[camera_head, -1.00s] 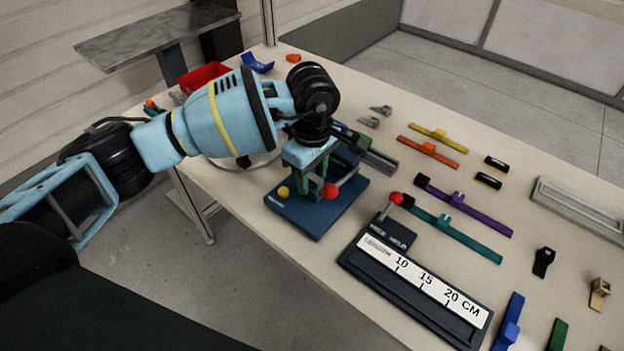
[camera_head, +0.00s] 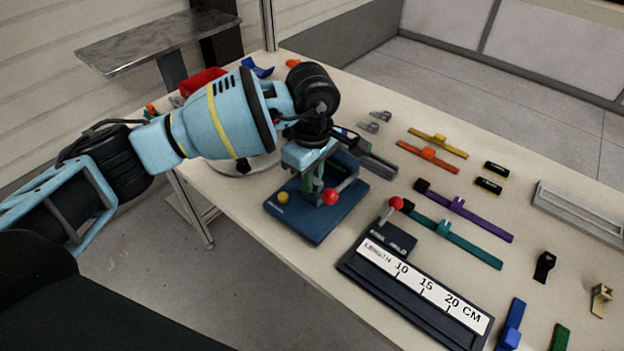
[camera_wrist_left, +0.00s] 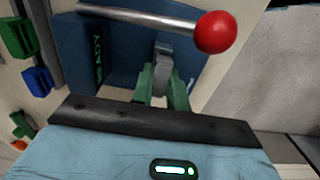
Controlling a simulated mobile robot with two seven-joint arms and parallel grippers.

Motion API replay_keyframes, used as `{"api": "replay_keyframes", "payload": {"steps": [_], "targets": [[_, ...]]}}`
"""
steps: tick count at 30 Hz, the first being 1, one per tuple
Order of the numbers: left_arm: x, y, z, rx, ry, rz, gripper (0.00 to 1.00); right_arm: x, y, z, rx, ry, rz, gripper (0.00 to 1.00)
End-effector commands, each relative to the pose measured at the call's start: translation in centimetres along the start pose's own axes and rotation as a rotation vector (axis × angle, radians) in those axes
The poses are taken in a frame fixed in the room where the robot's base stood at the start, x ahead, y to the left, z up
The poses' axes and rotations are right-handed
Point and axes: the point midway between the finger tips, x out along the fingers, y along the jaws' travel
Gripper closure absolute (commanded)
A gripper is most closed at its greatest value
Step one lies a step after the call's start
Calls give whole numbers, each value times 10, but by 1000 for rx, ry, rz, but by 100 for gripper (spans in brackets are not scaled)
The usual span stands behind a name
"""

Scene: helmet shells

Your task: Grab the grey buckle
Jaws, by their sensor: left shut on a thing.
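My left gripper (camera_head: 315,188) reaches down over the dark blue press stand (camera_head: 300,224), beside its red-knobbed lever (camera_head: 330,197). In the left wrist view its green fingers (camera_wrist_left: 163,88) are shut on a small grey piece, which looks like a grey buckle (camera_wrist_left: 163,62), close above the blue base. The fingers and the lever hide part of it. Two more small grey pieces (camera_head: 380,115) (camera_head: 369,126) lie on the table behind the stand. My right gripper is not in view.
The lever's red ball (camera_wrist_left: 216,32) is close to the fingers. Right of the stand is a length gauge (camera_head: 420,293) with a red-knobbed post (camera_head: 396,203). Colored straps (camera_head: 465,218) lie beyond it. A red bin (camera_head: 204,80) stands behind my arm.

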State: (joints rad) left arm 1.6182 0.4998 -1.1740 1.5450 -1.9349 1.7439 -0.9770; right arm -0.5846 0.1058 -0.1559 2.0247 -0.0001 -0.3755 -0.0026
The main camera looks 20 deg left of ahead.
Motion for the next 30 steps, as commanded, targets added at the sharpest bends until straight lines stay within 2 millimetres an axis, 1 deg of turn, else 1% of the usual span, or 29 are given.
{"api": "replay_keyframes", "payload": {"steps": [6,9,17,27,30], "targets": [[-30,0,0,1,0,5,100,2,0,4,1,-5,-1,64],[-28,-16,6,4,0,1,100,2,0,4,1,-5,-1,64],[-31,-56,22,4,0,1,100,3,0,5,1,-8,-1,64],[-37,-114,46,4,-1,1,100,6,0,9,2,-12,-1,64],[-38,-128,51,3,0,1,100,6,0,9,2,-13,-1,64]]}}
